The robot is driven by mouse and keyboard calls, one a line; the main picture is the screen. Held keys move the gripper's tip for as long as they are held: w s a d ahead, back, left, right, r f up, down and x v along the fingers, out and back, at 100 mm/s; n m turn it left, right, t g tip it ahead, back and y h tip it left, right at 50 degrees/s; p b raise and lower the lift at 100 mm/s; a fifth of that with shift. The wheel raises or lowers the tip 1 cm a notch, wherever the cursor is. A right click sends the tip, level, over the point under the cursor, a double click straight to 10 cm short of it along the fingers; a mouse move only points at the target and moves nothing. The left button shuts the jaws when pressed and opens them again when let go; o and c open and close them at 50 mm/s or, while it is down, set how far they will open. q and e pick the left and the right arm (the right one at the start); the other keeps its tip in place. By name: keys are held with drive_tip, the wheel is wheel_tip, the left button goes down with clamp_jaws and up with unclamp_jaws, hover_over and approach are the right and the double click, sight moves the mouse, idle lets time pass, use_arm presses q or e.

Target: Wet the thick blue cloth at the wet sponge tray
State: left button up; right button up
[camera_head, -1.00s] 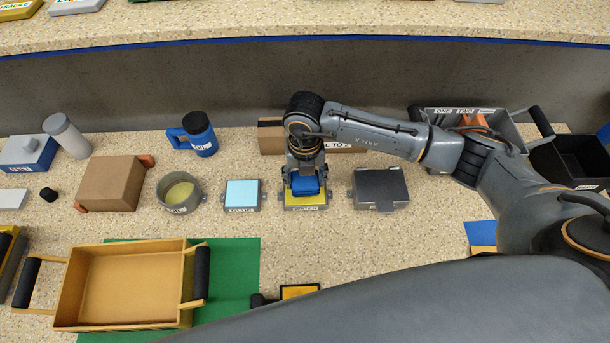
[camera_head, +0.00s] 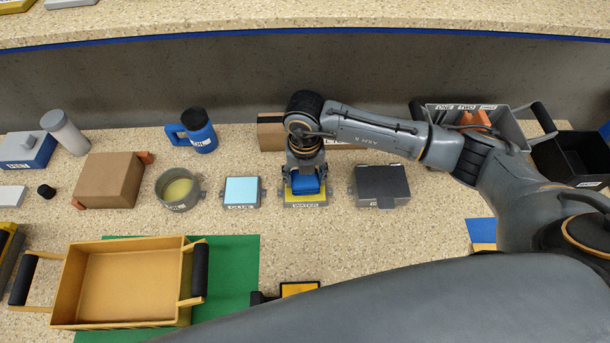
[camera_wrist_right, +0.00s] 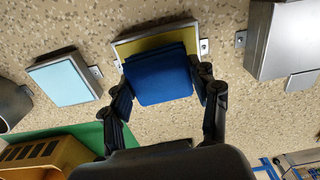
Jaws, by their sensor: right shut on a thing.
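The thick blue cloth (camera_head: 306,185) is held by my right gripper (camera_head: 305,176), which points down over the wet sponge tray (camera_head: 304,199). The tray has a yellow sponge surface and a label reading WATER on its front. In the right wrist view, the blue cloth (camera_wrist_right: 158,79) sits between the two fingers of my right gripper (camera_wrist_right: 163,92) and covers much of the yellow sponge of the tray (camera_wrist_right: 150,44). The cloth appears to be at the sponge, but I cannot tell how firmly it touches. My left gripper is not in view.
A pale blue GLUE tray (camera_head: 241,191) stands left of the sponge tray, and a dark grey box (camera_head: 382,187) stands right of it. A round pot (camera_head: 179,190), brown box (camera_head: 108,181) and blue mug (camera_head: 198,134) are farther left. A yellow crate (camera_head: 75,284) lies on green.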

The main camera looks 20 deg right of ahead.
sight(305, 177)
drive_tip(key=shift+s+f+b, duration=0.15)
drive_tip(key=shift+f+b, duration=0.3)
drive_tip(key=shift+f, duration=0.2)
idle(1.2)
drive_tip(key=shift+r+p, duration=0.7)
drive_tip(key=shift+r, duration=0.2)
drive_tip(key=shift+r+p, duration=1.8)
drive_tip(key=shift+r, duration=0.9)
